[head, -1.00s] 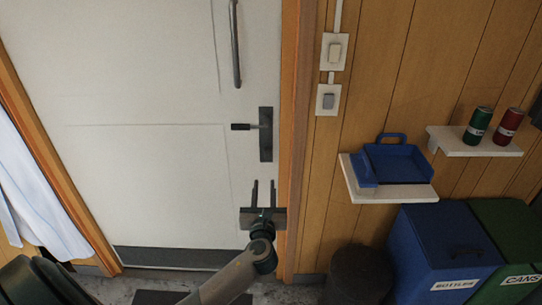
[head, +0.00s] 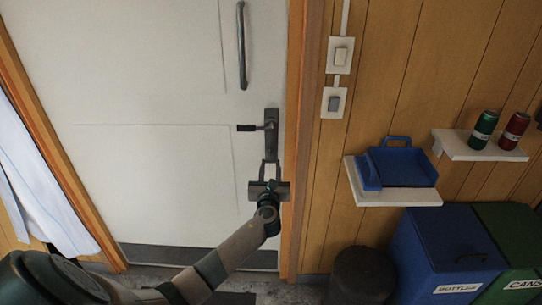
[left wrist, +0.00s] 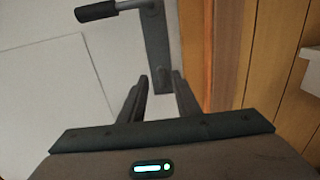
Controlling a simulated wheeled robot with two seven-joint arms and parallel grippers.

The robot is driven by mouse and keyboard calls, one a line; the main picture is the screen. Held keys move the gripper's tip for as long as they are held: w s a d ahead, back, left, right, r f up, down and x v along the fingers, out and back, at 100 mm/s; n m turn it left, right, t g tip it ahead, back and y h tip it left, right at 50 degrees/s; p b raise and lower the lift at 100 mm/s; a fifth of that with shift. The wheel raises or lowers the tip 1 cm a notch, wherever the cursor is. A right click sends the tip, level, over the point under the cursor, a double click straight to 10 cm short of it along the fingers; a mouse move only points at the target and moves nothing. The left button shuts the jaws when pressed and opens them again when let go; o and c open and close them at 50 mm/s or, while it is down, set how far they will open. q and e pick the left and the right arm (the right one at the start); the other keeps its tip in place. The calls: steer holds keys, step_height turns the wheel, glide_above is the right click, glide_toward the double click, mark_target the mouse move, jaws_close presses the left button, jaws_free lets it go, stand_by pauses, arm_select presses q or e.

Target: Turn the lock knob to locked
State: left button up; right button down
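The white door (head: 170,90) has a dark lock plate (head: 272,140) near its right edge, with a lever handle (head: 247,128) pointing left and level. In the left wrist view the plate (left wrist: 157,45) runs down to between my fingertips, and the lever's black grip (left wrist: 96,11) is at upper left. A small dark lock knob (left wrist: 164,74) seems to sit low on the plate; its turn position is too unclear to tell. My left gripper (head: 271,163) is open at the plate's lower end, its fingers apart with nothing clearly held. My right gripper is out of view.
The wooden door frame (head: 297,150) runs close to the right of my left gripper. A long pull handle (head: 242,45) is above. Wall switches (head: 334,103), a shelf with a blue tray (head: 400,165), and bins (head: 440,250) stand to the right.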

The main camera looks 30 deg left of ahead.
mark_target(271, 153)
arm_select(q)
steer(key=shift+x, duration=3.1)
jaws_close()
